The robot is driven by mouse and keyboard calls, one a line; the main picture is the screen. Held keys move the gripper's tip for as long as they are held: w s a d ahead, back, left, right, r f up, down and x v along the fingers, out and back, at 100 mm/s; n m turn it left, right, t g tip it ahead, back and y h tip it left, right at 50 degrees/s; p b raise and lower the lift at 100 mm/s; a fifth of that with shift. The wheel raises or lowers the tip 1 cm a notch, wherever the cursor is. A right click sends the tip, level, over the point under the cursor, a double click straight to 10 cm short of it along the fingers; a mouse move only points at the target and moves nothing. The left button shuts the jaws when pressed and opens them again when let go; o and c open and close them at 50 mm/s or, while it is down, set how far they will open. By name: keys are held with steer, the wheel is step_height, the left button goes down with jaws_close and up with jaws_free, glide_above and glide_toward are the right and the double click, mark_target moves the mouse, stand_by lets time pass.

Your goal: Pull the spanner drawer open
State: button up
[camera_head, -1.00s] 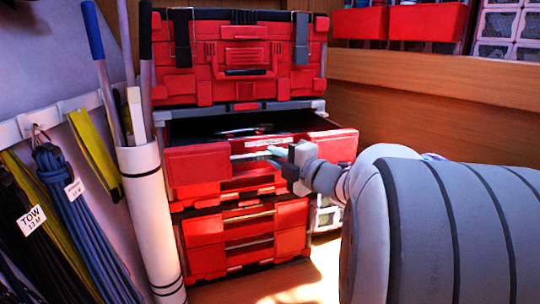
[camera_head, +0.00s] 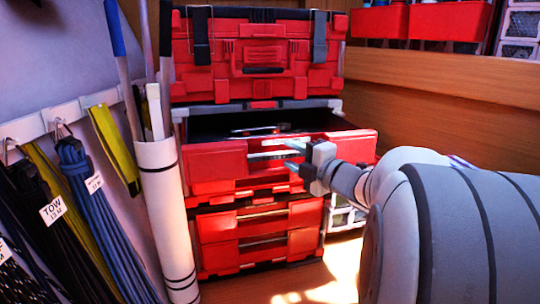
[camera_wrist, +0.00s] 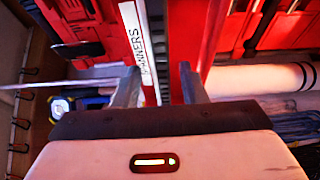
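The spanner drawer (camera_head: 215,165) is the red drawer below the top case of the chest. It stands pulled out, with its dark inside and some metal tools (camera_head: 258,129) showing. A pale handle bar (camera_head: 266,156) runs across its front. My gripper (camera_head: 290,153) is at the right end of this bar, its two fingers apart. In the wrist view, my gripper (camera_wrist: 160,92) shows a clear gap between its fingers, with the label strip (camera_wrist: 137,50) reading "...ANNERS" ahead. Nothing is clearly gripped. I cannot tell whether a finger touches the bar.
A closed red case (camera_head: 262,55) sits on top, and closed drawers (camera_head: 218,243) are below. A white tube (camera_head: 163,215) holding poles stands left, beside hanging coiled lines (camera_head: 95,205). A wooden ledge (camera_head: 440,80) is at right. Bare floor shows in front of the chest.

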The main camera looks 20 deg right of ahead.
steer(key=v, duration=0.7)
steer(key=shift+s, duration=0.35)
steer(key=shift+r, duration=0.1)
steer(key=s+a+f+m+g+h+p, duration=0.5)
steer(key=s+a+f+m+g+p, duration=0.3)
steer(key=m, duration=1.3)
steer(key=s+a+f+g, duration=0.4)
steer(key=s+a+g, duration=0.2)
steer(key=s, duration=0.1)
steer(key=shift+m+g+h, duration=0.3)
steer(key=shift+m, duration=0.1)
steer(key=shift+f, duration=0.1)
